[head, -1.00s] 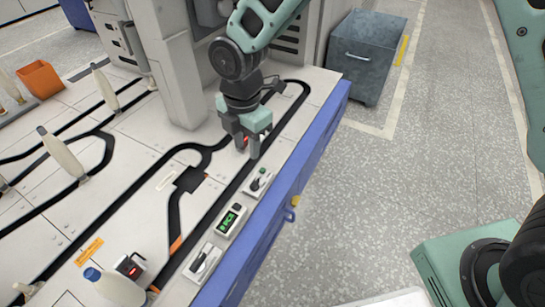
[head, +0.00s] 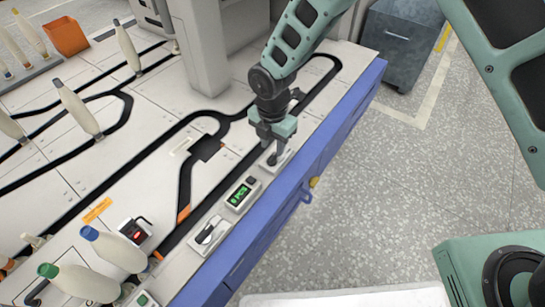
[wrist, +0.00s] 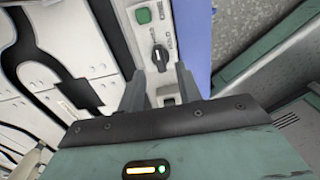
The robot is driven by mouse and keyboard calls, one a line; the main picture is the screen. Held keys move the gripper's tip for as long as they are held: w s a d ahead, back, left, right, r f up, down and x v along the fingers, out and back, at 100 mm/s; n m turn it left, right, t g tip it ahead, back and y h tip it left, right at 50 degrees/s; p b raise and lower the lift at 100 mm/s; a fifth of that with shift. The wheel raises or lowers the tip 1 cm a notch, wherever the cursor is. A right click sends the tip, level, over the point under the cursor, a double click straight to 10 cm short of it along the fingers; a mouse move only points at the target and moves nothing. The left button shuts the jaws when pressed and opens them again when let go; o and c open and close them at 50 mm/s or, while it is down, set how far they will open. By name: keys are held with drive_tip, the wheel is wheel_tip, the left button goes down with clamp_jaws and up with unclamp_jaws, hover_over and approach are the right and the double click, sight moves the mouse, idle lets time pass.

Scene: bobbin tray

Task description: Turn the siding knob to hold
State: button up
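The black knob (wrist: 160,57) sits on a pale panel in the wrist view, with lettering beside it that seems to read HOLD on its right. Its handle lies roughly lengthwise along the panel; its exact setting is hard to tell. In the head view the same knob (head: 272,159) shows just below my gripper (head: 267,145). My gripper (wrist: 160,72) is open in the wrist view, its two fingers apart and empty. The knob appears just beyond and between the fingertips; contact cannot be told.
Bobbins (head: 78,107) stand left on the white table with black tracks. A blue rail (head: 318,160) edges the table. A grey bin (head: 395,40) stands behind.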

sight(272, 156)
wheel_tip(272, 156, down, 4)
drive_tip(key=shift+f+b, duration=0.1)
drive_tip(key=shift+b, duration=0.5)
drive_tip(key=shift+c, duration=0.3)
clamp_jaws()
